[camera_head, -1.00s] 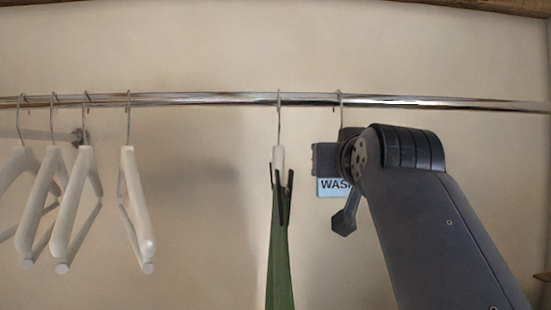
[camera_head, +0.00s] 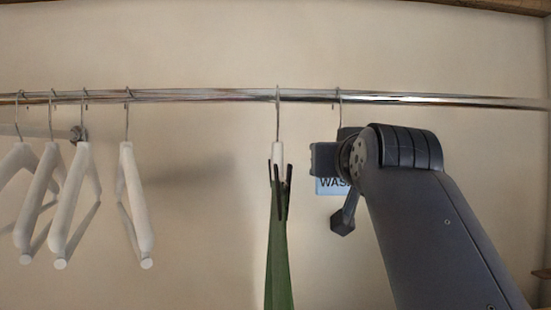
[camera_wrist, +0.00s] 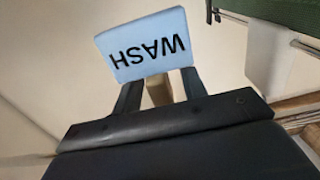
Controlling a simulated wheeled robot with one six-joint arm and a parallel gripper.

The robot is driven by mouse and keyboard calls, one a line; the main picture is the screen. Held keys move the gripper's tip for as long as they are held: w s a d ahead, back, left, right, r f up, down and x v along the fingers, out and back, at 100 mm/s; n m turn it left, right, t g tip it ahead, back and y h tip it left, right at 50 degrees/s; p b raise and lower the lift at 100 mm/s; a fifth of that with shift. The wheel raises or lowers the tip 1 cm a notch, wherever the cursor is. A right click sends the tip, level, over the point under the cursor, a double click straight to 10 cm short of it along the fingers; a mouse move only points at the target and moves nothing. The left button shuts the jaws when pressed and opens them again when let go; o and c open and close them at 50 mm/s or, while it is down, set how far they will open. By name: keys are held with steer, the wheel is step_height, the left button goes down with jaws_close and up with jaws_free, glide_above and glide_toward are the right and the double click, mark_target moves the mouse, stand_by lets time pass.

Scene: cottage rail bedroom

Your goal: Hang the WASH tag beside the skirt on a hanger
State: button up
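The light blue WASH tag (camera_head: 327,186) hangs below the rail, right of the skirt, partly hidden by my gripper. A thin metal hook (camera_head: 340,108) is over the rail above it. In the wrist view the tag (camera_wrist: 143,46) appears upside down, just beyond my fingertips. My gripper (camera_wrist: 162,88) has its two fingers apart, with a tan piece between them and a gap showing beside it. The green skirt (camera_head: 279,265) hangs narrow side on, held by dark clips (camera_head: 280,185) on a white hanger (camera_head: 278,152). My gripper is right of the skirt, apart from it.
The chrome rail (camera_head: 210,96) runs across the view. Several empty white hangers (camera_head: 132,195) hang at the left, with free rail between them and the skirt. The pale wall stands close behind. Green cloth (camera_wrist: 285,14) shows at the wrist view's upper right.

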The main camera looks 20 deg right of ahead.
steer(key=b+v, duration=0.3)
steer(key=v, duration=0.7)
steer(key=shift+s, duration=0.4)
steer(key=shift+a+r, duration=0.1)
steer(key=p+x, duration=0.3)
steer(key=x, duration=0.8)
steer(key=shift+w, duration=0.1)
steer(key=shift+s+a+r+p, duration=0.1)
steer(key=shift+s+r+p, duration=0.15)
steer(key=shift+r+p, duration=0.35)
steer(key=shift+w, duration=0.1)
steer(key=shift+f, duration=0.1)
